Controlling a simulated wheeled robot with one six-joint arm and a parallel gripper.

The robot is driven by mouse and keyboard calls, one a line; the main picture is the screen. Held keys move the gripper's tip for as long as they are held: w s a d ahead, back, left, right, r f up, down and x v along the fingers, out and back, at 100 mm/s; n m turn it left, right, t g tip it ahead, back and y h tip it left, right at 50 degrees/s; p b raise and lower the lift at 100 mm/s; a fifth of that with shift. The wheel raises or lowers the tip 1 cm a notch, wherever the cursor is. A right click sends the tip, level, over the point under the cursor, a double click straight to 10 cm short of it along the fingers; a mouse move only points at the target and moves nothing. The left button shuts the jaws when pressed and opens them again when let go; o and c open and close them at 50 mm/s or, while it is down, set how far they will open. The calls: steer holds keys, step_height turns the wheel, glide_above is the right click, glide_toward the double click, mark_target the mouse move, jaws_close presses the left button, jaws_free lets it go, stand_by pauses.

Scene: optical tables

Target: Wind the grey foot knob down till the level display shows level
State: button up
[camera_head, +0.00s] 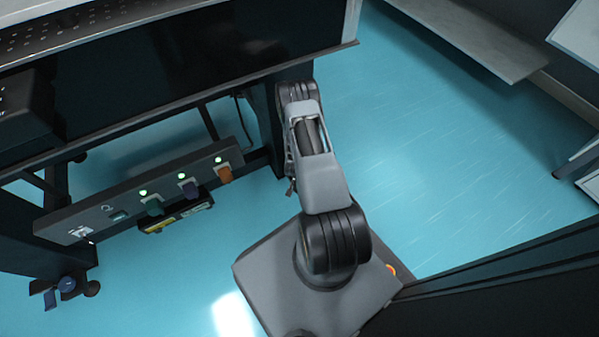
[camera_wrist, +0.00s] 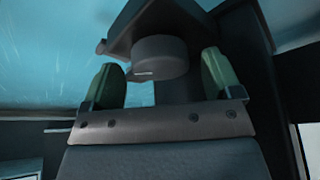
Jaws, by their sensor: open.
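In the wrist view, a grey round knob (camera_wrist: 160,50) sits under a dark bracket (camera_wrist: 122,30). My gripper (camera_wrist: 163,68) is open, with one green-padded finger on each side of the knob. A gap shows between the knob and each pad, so the fingers look clear of it. In the head view, my arm hides this knob and most of my gripper beside the table leg. I cannot make out a level display in either view.
A power bar (camera_head: 130,195) with green lights and coloured plugs runs low under the optical table (camera_head: 200,68). Another foot with a blue knob (camera_head: 67,285) is at the lower left. Open blue floor (camera_head: 430,150) lies to the right. A dark panel (camera_head: 500,295) stands at the lower right.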

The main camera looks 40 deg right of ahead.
steer(key=p+v, duration=0.5)
steer(key=v, duration=0.8)
